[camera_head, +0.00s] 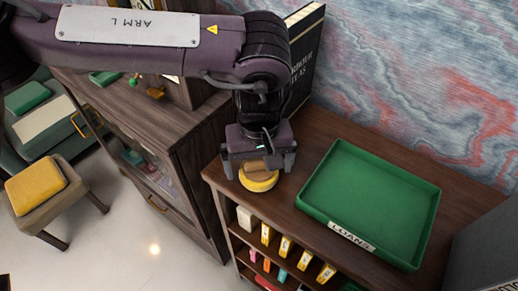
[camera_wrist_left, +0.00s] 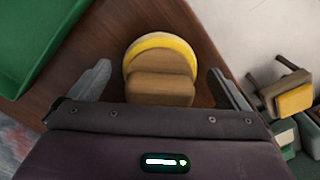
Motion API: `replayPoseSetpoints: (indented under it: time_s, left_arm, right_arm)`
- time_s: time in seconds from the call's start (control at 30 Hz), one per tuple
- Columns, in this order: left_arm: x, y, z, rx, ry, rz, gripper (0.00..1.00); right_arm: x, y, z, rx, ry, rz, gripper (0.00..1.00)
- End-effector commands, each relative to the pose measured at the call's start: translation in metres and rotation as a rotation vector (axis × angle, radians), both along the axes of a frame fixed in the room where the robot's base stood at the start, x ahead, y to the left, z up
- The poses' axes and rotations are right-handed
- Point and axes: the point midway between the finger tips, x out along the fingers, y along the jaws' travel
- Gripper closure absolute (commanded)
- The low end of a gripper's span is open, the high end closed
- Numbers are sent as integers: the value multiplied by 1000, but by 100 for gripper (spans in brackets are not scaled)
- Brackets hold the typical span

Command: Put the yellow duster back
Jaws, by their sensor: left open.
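The yellow duster (camera_head: 259,182) lies on the brown wooden top of the shelf unit, near its left end. It has a round yellow rim and a brown block-like grip on top. My left gripper (camera_head: 259,165) is right above it, pointing down, and partly hides it. In the left wrist view the duster (camera_wrist_left: 160,58) sits between the two spread fingers of my left gripper (camera_wrist_left: 160,88), with a gap on each side. The left gripper is open. My right gripper is not in view.
A green tray (camera_head: 428,222) labelled "LOANS" lies right of the duster. A tall black book (camera_head: 308,50) stands behind the arm. Below the top are shelves with yellow-labelled items (camera_head: 285,246). A wooden cabinet (camera_head: 190,130) and a stool with a yellow cushion (camera_head: 35,187) are to the left.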

Motion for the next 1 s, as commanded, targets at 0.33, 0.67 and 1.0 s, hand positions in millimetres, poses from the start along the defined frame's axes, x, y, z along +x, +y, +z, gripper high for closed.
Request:
replayPoseSetpoints:
  time_s: [0.33,0.67,1.0]
  left_arm:
    - [1,0,64,2,-10,1,2]
    - [0,0,112,0,-3,0,2]
    - [0,0,118,0,-1,0,2]
  right_arm:
    - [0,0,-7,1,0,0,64]
    - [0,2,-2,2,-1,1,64]
    - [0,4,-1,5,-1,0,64]
